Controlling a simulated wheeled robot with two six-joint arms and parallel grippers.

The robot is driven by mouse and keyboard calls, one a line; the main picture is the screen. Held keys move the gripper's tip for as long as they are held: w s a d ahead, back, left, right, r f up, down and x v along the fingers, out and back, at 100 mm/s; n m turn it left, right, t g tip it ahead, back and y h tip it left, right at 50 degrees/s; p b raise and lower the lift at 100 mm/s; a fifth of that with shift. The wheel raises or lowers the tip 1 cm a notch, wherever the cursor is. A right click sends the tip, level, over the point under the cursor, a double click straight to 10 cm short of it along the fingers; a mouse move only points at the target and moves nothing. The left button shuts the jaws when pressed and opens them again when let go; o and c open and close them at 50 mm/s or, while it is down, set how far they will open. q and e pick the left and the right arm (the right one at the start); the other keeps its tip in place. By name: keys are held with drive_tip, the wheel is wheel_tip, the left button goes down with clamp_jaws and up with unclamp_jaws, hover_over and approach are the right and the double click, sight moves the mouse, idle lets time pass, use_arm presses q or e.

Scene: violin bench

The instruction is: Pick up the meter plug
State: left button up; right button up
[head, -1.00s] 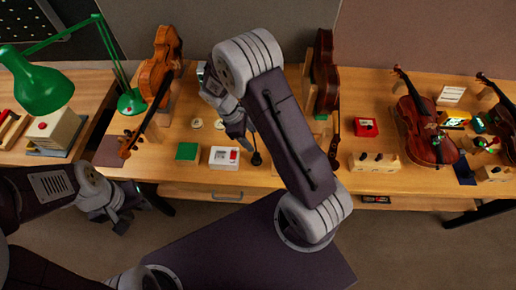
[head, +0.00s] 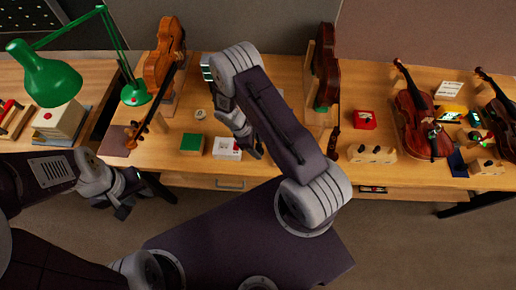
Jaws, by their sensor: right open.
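I cannot pick out the meter plug for certain. A white box with a red part (head: 226,148) lies on the bench next to a green block (head: 191,144). My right gripper (head: 256,152) is open, pointing down just right of the white box, low over the bench. It and its arm hide the bench there, and I see nothing held between the fingers. My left gripper (head: 124,207) hangs in front of the bench's front edge at the left, away from these objects; its jaws are not clear.
A violin (head: 164,55) stands at the back left, another (head: 323,65) behind my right arm. A green lamp (head: 47,75) is at the far left. A red box (head: 365,120), a wooden block (head: 371,154) and a violin (head: 421,122) lie to the right.

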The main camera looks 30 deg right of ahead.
sight(259, 147)
drive_tip(key=shift+d+f, duration=0.15)
drive_tip(key=shift+f, duration=0.2)
drive_tip(key=shift+s+d+f, duration=0.1)
drive_tip(key=shift+d, duration=0.05)
clamp_jaws()
drive_tip(key=shift+r, duration=0.6)
wheel_tip(259, 147, up, 3)
drive_tip(key=shift+r+b, duration=0.1)
drive_tip(key=shift+b, duration=0.65)
drive_tip(key=s+a+r+b, duration=0.2)
drive_tip(key=s+r, duration=0.4)
drive_tip(key=s, duration=0.5)
drive_tip(key=shift+s+a+r, duration=0.15)
drive_tip(key=shift+s+r, duration=0.1)
drive_tip(key=shift+r, duration=0.15)
